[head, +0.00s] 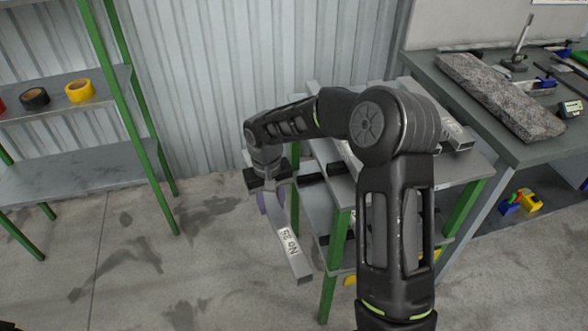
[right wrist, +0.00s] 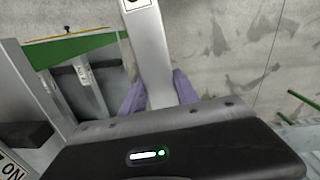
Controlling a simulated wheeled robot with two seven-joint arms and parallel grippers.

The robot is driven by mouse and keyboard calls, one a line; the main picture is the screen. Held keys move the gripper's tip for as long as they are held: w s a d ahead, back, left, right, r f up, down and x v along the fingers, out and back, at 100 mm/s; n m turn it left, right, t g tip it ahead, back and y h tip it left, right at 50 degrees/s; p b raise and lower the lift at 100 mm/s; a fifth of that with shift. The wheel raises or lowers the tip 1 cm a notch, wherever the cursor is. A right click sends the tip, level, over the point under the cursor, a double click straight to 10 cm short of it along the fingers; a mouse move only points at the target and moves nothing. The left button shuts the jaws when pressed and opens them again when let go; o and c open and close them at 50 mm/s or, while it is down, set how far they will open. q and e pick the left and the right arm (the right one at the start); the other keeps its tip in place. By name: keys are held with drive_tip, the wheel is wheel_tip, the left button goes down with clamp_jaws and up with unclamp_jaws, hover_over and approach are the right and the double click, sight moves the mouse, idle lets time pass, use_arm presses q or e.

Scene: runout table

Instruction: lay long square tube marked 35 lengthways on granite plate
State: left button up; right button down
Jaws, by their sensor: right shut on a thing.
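The long square tube marked No 35 (head: 287,247) is a grey metal tube with a white label. It hangs in the air to the left of the green-legged table, slanting toward the camera. My right gripper (head: 268,198) is shut on it; the purple fingers sit on either side of the tube (right wrist: 153,62) in the right wrist view. The part of the tube behind the gripper is mostly hidden. The granite plate (head: 500,95), a long speckled grey slab, lies on the bench at the upper right, well away from the tube. My left gripper is not in view.
The runout table (head: 467,170) holds other tubes, one with a label (head: 455,133); my right arm hides much of it. On the bench (head: 430,66) a gauge stand (head: 518,55) and small tools lie behind and right of the plate. Shelves with tape rolls (head: 80,91) stand left.

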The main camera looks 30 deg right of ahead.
drive_tip(key=s+a+f+n, duration=0.2)
drive_tip(key=s+a+f, duration=0.1)
drive_tip(key=a+f, duration=0.5)
drive_tip(key=shift+s+a, duration=0.35)
drive_tip(key=shift+a, duration=0.05)
drive_tip(key=shift+r, duration=0.1)
